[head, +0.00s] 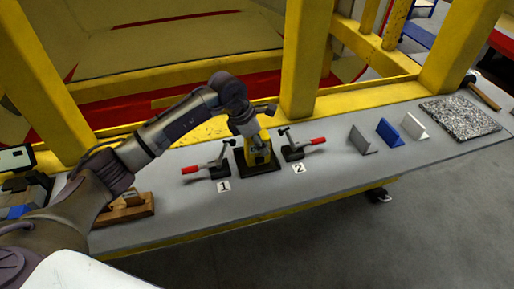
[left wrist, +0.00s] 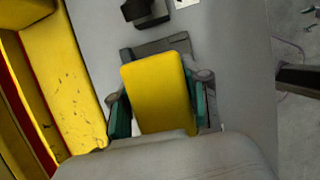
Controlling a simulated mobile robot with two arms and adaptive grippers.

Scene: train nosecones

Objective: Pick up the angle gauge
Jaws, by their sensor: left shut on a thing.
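A yellow block (head: 265,136), seemingly the angle gauge, stands on a dark base plate (head: 262,169) between two clamps on the grey bench. My left gripper (head: 259,152) comes down over it from above and is shut on it. In the left wrist view the yellow block (left wrist: 158,92) fills the space between the teal finger pads of my left gripper (left wrist: 160,107), one on each side. The dark base (left wrist: 155,47) shows behind it. I cannot tell whether the block is lifted off the base. My right gripper is not in view.
Red-handled clamps stand on both sides, by label 1 (head: 224,187) and label 2 (head: 298,169). Grey (head: 361,141), blue (head: 389,132) and white (head: 414,127) angled plates stand to the right. A speckled slab (head: 460,117) lies beyond. A yellow frame post (head: 304,60) rises behind the bench.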

